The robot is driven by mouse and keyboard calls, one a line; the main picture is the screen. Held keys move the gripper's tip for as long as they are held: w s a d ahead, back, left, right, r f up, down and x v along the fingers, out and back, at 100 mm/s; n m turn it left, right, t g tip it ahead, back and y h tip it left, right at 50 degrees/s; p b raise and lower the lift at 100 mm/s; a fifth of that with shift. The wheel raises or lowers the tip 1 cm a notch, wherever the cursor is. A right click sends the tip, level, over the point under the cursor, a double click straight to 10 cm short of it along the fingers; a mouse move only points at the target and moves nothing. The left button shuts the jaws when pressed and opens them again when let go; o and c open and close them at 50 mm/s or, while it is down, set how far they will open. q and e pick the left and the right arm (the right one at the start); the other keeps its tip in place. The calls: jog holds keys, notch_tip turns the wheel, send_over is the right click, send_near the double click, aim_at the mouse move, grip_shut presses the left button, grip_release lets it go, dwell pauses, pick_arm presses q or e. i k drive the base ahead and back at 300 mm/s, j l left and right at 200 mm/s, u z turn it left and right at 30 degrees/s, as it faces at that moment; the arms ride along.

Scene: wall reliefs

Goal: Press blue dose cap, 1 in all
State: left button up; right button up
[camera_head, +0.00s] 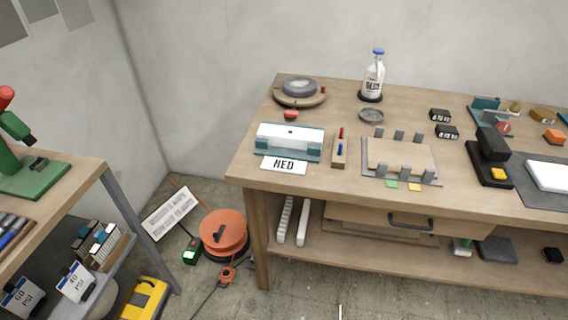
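A clear bottle (373,78) with a blue cap (378,52) stands upright at the back of the wooden workbench (340,91). It has a white label with dark lettering and rests on a dark round base. The cap is on top of the bottle and nothing touches it. Neither of my grippers shows in the head view.
A white card reading RED (284,166) lies at the bench front. Nearby are a teal-and-white box (290,140), a grey round dish (371,115) and a clamp plate (400,158). An orange cable reel (224,232) stands on the floor between the benches.

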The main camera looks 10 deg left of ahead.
aim_at(378, 51)
jog(key=i+l, duration=0.1)
jog(key=i, duration=1.3)
